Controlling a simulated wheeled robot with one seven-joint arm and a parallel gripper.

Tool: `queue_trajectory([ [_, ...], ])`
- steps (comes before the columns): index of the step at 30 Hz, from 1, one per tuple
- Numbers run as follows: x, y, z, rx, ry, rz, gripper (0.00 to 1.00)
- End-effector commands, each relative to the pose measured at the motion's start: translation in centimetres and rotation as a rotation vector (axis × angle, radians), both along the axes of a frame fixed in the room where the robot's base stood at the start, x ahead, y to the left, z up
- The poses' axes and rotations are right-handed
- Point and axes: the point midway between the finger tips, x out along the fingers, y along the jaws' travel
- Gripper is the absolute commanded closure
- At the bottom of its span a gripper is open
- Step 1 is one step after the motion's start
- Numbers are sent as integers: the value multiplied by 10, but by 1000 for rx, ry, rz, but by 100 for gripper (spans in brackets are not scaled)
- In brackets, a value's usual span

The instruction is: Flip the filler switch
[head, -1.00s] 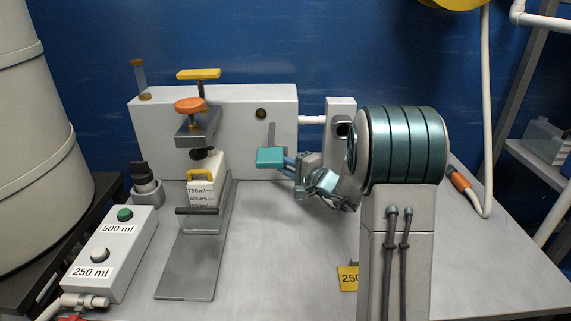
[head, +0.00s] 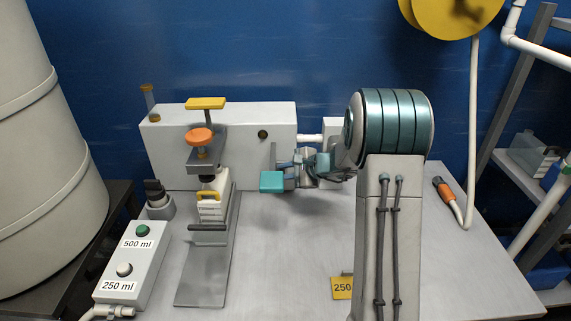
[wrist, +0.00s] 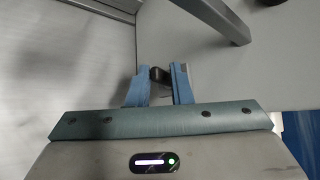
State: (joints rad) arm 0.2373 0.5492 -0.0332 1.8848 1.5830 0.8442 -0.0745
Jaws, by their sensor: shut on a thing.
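My gripper (wrist: 159,84) has two blue fingers closed around a small dark knob (wrist: 160,75) in the wrist view. I take this knob to be part of the filler switch, but its base is hidden. In the head view my gripper is in front of the right end of the long white machine housing (head: 230,118), partly covered by my own arm. The contact between fingers and knob cannot be made out in the head view.
A button box (head: 133,256) marked 500 ml and 250 ml stands at the left. A grey press stand (head: 201,291) with a white container (head: 211,208) is left of my gripper. A yellow 250 tag (head: 342,288) is at the front. The right tabletop is mostly clear.

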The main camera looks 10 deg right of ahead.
Motion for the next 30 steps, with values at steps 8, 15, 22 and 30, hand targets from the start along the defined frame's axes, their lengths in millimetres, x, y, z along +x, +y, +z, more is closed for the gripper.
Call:
queue_trajectory([
  [8,-1,-2,-2,10,77,-3,100],
  [15,0,-2,-3,12,88,-1,100],
  [22,0,-2,-3,12,87,-1,100],
  [30,1,-1,0,13,82,0,59],
])
